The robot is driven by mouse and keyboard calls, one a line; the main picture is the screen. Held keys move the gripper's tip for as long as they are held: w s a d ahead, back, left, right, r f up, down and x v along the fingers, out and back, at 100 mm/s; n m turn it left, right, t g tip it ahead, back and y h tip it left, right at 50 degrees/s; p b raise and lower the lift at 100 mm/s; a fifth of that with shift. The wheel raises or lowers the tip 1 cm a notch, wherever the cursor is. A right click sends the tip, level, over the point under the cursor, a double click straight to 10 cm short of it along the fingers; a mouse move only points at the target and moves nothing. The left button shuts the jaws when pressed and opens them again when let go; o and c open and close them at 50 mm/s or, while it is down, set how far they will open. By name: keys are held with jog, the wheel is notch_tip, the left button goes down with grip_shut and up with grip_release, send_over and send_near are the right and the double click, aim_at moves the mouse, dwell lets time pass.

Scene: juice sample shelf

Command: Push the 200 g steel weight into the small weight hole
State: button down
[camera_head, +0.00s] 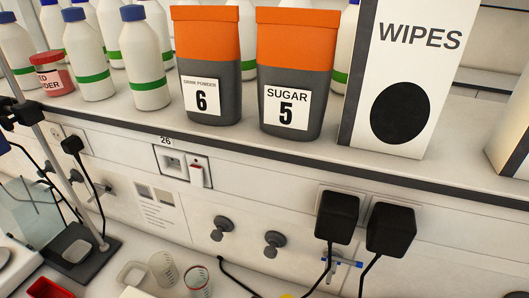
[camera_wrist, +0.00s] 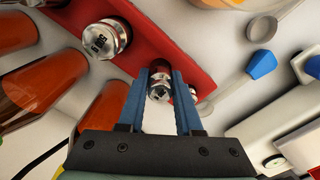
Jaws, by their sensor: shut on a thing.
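In the wrist view, my gripper (camera_wrist: 160,82) has its two blue fingers closed around a small shiny steel weight (camera_wrist: 158,92). The held weight is at the lower edge of a red weight block (camera_wrist: 170,35). I cannot tell whether it is in a hole or above one; the small hole is hidden. A larger steel weight (camera_wrist: 107,38), with a marking that seems to read 500, sits at the block's left part. A bit of shiny metal shows just right of the right finger. My gripper is not visible in the head view.
A spoon-like grey item (camera_wrist: 262,28) and a blue-tipped item (camera_wrist: 262,64) lie to the right. In the head view, a shelf (camera_head: 300,150) holds bottles, a sugar tub (camera_head: 295,75) and a wipes box (camera_head: 410,70).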

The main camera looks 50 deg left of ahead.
jog(key=shift+f+b, duration=0.55)
jog(key=shift+f, duration=0.3)
jog(key=shift+r+p, duration=0.2)
jog(key=shift+p, duration=0.1)
jog(key=shift+r+p, duration=0.5)
jog(key=shift+p, duration=0.05)
jog(key=shift+p, duration=0.45)
jog(key=shift+f+b, duration=0.45)
jog(key=shift+f, duration=0.2)
dwell(0.4)
jog(key=shift+r+p, duration=0.2)
jog(key=shift+p, duration=0.1)
jog(key=shift+r+p, duration=0.45)
jog(key=shift+p, duration=0.05)
jog(key=shift+p, duration=0.3)
dwell(0.4)
jog(key=shift+f+b, duration=0.45)
jog(key=shift+f, duration=0.25)
